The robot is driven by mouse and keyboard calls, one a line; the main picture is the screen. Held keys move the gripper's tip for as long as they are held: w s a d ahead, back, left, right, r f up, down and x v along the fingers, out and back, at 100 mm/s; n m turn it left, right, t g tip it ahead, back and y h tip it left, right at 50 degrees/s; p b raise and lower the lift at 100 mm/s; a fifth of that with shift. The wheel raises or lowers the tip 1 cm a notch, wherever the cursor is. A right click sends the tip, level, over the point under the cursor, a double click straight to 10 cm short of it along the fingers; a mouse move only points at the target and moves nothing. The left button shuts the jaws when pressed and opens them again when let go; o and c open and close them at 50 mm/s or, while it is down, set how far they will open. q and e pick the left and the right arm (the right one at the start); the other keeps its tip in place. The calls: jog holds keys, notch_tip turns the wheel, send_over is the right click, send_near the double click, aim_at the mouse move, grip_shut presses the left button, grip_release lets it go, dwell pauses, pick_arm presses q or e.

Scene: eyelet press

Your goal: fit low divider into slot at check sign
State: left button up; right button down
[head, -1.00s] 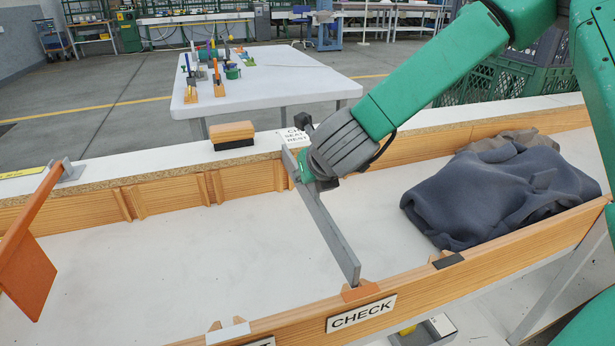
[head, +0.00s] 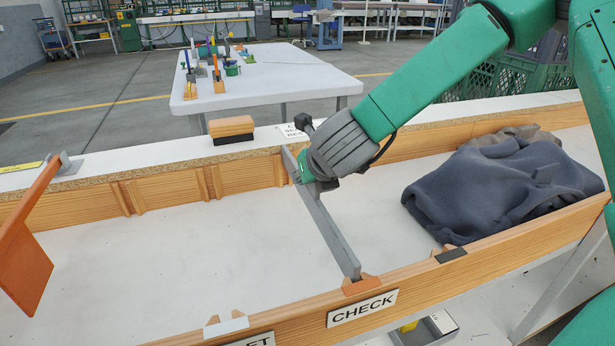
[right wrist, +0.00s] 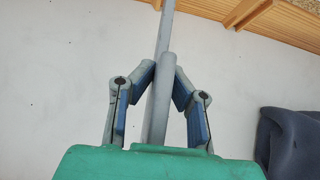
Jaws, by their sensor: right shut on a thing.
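The low divider (head: 330,228) is a long grey strip that spans the trough from its back wall to the front wall. Its near end sits at the orange slot piece (head: 360,284) above the CHECK sign (head: 362,308). I cannot tell how deep it sits there. Its far end is by the back wall, partly hidden by my right gripper (head: 310,182). The right gripper (right wrist: 166,78) is shut on the divider, whose grey bar (right wrist: 160,100) runs between the fingers in the right wrist view. My left gripper is not in view.
A dark blue cloth (head: 500,192) lies in the trough on the right. An orange panel (head: 25,262) stands at the left. A wooden block with a dark base (head: 231,126) rests on the back ledge. The trough floor (head: 170,270) left of the divider is clear.

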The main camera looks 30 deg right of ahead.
aim_at(308, 205)
jog(key=shift+f+b, duration=3.25)
jog(key=shift+f, duration=0.5)
jog(key=c, duration=1.5)
grip_release()
jog(key=shift+r+p, duration=2.2)
jog(key=shift+r, duration=0.35)
